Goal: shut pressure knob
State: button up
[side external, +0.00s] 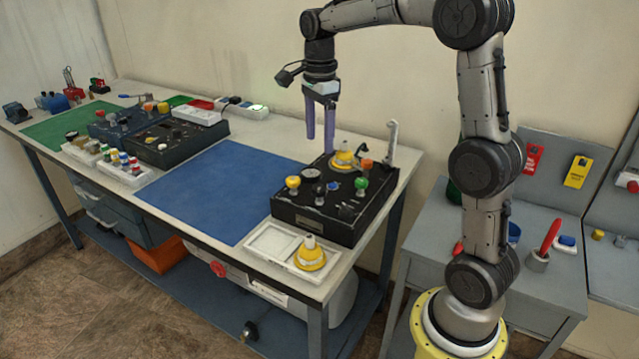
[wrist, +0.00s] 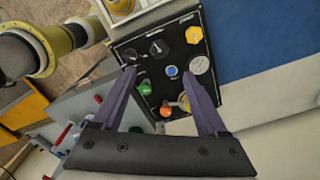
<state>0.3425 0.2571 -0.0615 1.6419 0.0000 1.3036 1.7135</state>
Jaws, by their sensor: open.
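The black control panel (side external: 325,230) sits on the right end of the workbench. It carries a yellow knob (wrist: 194,34), a green knob (wrist: 145,88), an orange knob (wrist: 165,110), a small blue button (wrist: 171,71), a round white gauge (wrist: 199,65) and black dials. A larger yellow fitting (side external: 344,158) stands at its back edge. No label is readable, so I cannot tell which is the pressure knob. My gripper (side external: 320,145) is open and empty, its purple fingers pointing down above the panel's back area. In the wrist view its fingers (wrist: 160,75) partly cover the panel.
A white tray (side external: 268,243) with another yellow fitting (side external: 311,255) lies in front of the panel. A clear blue mat (side external: 215,190) is to its left. More panels and small parts stand further left. A grey side table (side external: 440,235) is on the right.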

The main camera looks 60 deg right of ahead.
aim_at(319, 188)
notch_tip(319, 188, down, 13)
jog(key=shift+r, duration=0.1)
dwell(0.3)
grip_shut()
dwell(0.4)
